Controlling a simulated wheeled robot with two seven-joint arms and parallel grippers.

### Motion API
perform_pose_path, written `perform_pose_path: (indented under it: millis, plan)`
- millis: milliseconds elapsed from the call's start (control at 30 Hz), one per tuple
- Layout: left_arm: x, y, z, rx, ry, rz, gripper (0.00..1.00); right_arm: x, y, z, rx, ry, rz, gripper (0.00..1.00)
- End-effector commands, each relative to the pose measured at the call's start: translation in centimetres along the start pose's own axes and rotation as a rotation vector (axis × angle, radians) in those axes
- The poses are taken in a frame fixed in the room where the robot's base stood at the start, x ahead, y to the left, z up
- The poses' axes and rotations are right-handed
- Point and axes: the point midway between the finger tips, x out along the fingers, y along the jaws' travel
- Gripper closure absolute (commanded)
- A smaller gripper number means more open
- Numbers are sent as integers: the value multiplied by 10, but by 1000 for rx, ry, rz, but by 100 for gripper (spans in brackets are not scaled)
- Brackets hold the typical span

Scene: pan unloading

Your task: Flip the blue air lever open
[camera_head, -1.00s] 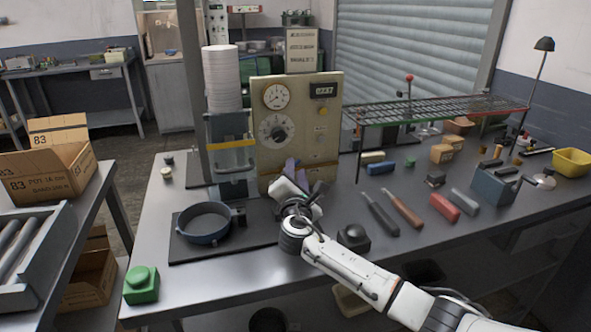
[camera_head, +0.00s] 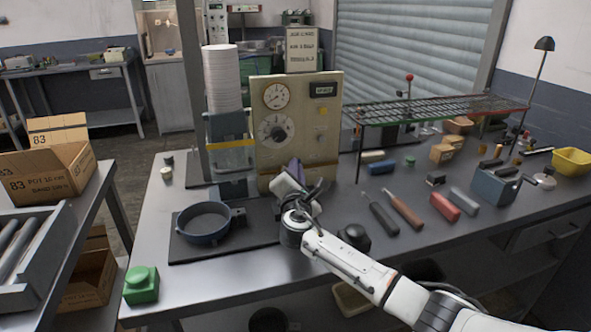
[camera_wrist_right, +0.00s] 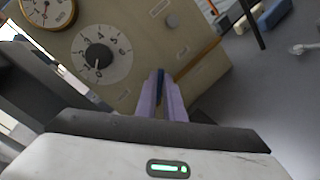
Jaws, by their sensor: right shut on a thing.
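The beige control panel (camera_head: 310,120) stands at the back of the bench with two round dials and a small display. My right gripper (camera_head: 296,172) is at the panel's lower front. In the right wrist view its purple fingers (camera_wrist_right: 164,95) are shut on a narrow blue piece, the blue air lever (camera_wrist_right: 160,88), of which only a strip shows between them. The fingers hide the rest of the lever, and its angle is hard to tell. In the head view the lever is hidden behind the gripper. My left gripper is not in view.
A round blue-grey pan (camera_head: 203,235) lies on a dark plate left of my right gripper. A tall white stack (camera_head: 223,80) stands left of the panel. A black knob (camera_head: 354,237) and several hand tools lie to the right. A green button box (camera_head: 141,285) sits front left.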

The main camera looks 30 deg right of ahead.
Motion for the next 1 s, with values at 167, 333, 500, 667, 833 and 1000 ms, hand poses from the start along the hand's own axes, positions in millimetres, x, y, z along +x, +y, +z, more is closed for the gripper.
perform_pose_path:
  millis: [167, 333, 500, 667, 833, 1000]
  plan:
    - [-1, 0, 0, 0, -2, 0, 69, 0, -4, -1, 83, 19, -20, 100]
    - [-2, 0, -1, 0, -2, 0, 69, 1, -8, -1, 208, 43, -47, 100]
    - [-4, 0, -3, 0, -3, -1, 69, 2, -14, -2, 346, 72, -78, 100]
    - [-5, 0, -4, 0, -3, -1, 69, 2, -18, -3, 463, 95, -104, 100]
    - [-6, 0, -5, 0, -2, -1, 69, 3, -22, -5, 567, 116, -127, 100]
    - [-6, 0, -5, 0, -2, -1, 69, 3, -24, -7, 637, 131, -141, 100]
